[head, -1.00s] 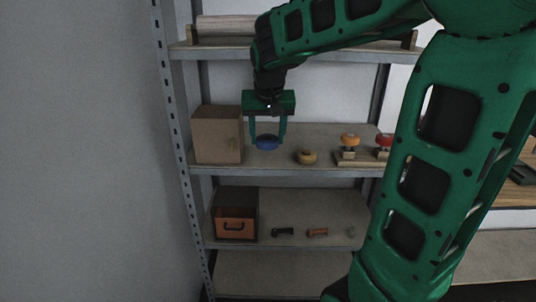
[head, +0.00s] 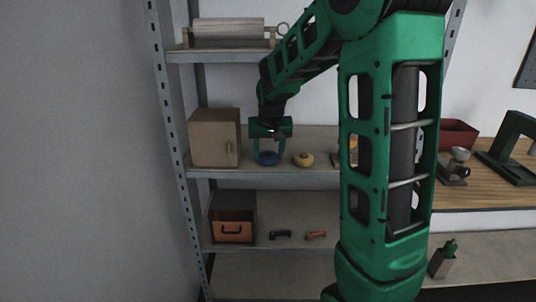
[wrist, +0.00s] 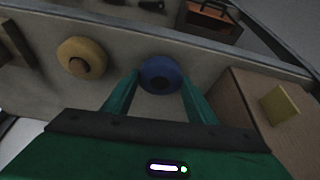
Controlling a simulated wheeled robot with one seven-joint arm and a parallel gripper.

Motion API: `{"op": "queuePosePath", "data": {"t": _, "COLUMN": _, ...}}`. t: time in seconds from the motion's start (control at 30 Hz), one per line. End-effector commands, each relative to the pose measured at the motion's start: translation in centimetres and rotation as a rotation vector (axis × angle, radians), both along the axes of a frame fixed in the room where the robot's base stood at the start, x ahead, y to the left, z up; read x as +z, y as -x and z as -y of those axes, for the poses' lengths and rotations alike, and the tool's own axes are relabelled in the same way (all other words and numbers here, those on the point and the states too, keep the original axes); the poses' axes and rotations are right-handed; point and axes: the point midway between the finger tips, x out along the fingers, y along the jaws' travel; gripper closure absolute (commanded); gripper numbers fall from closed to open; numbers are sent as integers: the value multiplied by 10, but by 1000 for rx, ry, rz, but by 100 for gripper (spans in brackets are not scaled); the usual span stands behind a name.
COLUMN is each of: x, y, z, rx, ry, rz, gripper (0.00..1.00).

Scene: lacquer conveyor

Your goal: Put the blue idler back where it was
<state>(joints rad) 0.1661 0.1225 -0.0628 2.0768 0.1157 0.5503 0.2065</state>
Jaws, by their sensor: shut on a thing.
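The blue idler (head: 268,159) is a small round roller between the two fingertips of my gripper (head: 269,153), over the front part of the middle shelf. My gripper points down and is shut on it. In the wrist view the blue idler (wrist: 160,74) sits between the green fingers of my gripper (wrist: 160,83). It is level with the yellow roller (head: 302,159) on its right, with a gap between. I cannot tell whether its underside touches the shelf (head: 310,174).
A brown cabinet (head: 214,138) stands close left of my gripper. On the lower shelf are an orange-fronted box (head: 232,229), a black handle (head: 280,235) and an orange handle (head: 315,235). My arm hides the shelf's right part. A workbench (head: 475,193) stands at right.

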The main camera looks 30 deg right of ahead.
Motion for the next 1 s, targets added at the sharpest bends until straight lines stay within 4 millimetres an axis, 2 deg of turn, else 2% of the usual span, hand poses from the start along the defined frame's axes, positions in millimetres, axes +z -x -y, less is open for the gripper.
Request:
{"op": "queuePosePath", "data": {"t": 0.33, "x": -4, "y": 0, "z": 0, "rx": 0, "ry": 0, "rz": 1, "gripper": 77}}
{"op": "queuePosePath", "data": {"t": 0.37, "x": -3, "y": 0, "z": 0, "rx": 0, "ry": 0, "rz": 1, "gripper": 41}}
{"op": "queuePosePath", "data": {"t": 0.4, "x": -3, "y": 0, "z": 0, "rx": 0, "ry": 0, "rz": 1, "gripper": 31}}
{"op": "queuePosePath", "data": {"t": 0.43, "x": -3, "y": 0, "z": 0, "rx": 0, "ry": 0, "rz": 1, "gripper": 29}}
{"op": "queuePosePath", "data": {"t": 0.77, "x": -1, "y": 0, "z": 0, "rx": -1, "ry": 0, "rz": 2, "gripper": 29}}
{"op": "queuePosePath", "data": {"t": 0.87, "x": 8, "y": 2, "z": -2, "rx": 0, "ry": 0, "rz": 5, "gripper": 29}}
{"op": "queuePosePath", "data": {"t": 1.0, "x": 29, "y": 10, "z": -6, "rx": 0, "ry": 0, "rz": 6, "gripper": 29}}
